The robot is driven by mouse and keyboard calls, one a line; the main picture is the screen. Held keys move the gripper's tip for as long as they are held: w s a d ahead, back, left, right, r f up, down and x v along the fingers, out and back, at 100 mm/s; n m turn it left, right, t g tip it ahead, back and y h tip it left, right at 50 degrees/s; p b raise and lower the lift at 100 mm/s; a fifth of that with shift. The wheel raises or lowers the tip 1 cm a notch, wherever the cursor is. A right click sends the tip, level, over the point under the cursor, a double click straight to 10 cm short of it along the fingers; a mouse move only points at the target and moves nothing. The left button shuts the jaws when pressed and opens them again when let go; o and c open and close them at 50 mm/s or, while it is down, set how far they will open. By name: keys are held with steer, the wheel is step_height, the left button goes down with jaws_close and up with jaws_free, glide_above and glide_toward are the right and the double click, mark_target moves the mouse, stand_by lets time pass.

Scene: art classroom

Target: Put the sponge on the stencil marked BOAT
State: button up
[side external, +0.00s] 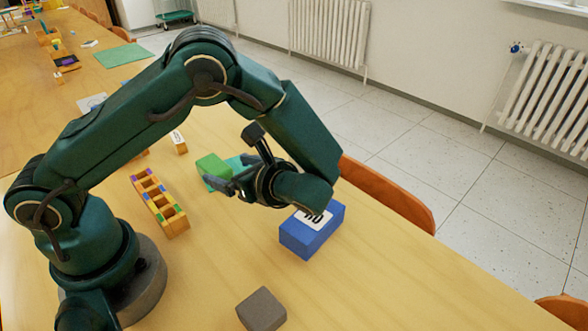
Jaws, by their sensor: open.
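No BOAT marking is readable anywhere in view.
A blue box (300,238) with a partly hidden white label stands under my wrist. A grey block (261,309) lies near the front. A wooden rack (160,204) with coloured parts and a small labelled wooden block (179,142) stand left. Orange chairs (390,194) line the table's right edge.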

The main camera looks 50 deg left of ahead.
steer(key=s+d+r+n+t+h, duration=0.2)
steer(key=s+d+r+n+h, duration=0.1)
steer(key=n, duration=0.6)
steer(key=s+d+r+n+t+h, duration=0.3)
steer(key=s+r+n+h, duration=0.3)
steer(key=r+n+h, duration=0.2)
steer(key=shift+d+n+t+h, duration=0.3)
steer(key=shift+d+n+h, duration=0.35)
steer(key=shift+h, duration=0.55)
